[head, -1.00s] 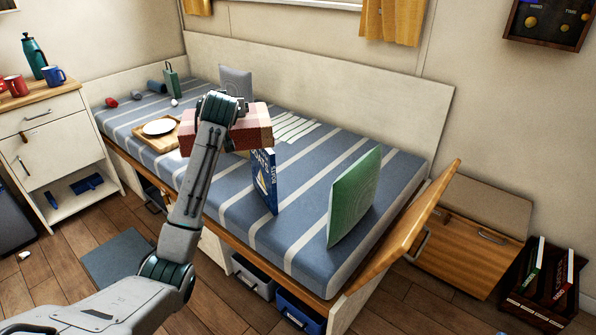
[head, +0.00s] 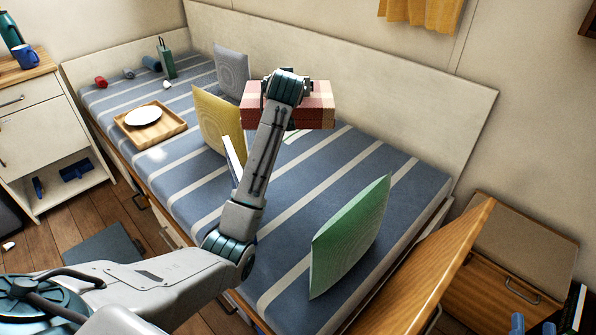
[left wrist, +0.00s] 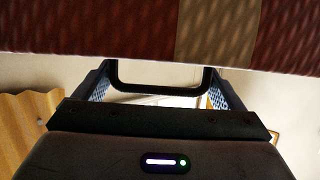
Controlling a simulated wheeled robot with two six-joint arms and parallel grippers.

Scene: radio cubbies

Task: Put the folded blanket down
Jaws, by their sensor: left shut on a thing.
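The folded blanket (head: 319,114), red and pink with a tan band, is held up over the far part of the striped bed (head: 345,190), near the back panel. It also fills the top of the left wrist view (left wrist: 110,25). My left gripper (left wrist: 160,84) is shut on it; in the head view its fingers are mostly hidden behind my wrist. From the head view I cannot tell how high the blanket hangs above the mattress. My right gripper (head: 533,327) shows only its blue fingertips at the bottom right edge, apart and empty.
A grey cushion (head: 232,70), a yellow cushion (head: 217,120) and a green cushion (head: 350,238) stand on the bed. A book (head: 233,160) is mostly behind my arm. A tray (head: 170,131) with a plate lies at left. Mattress between blanket and green cushion is clear.

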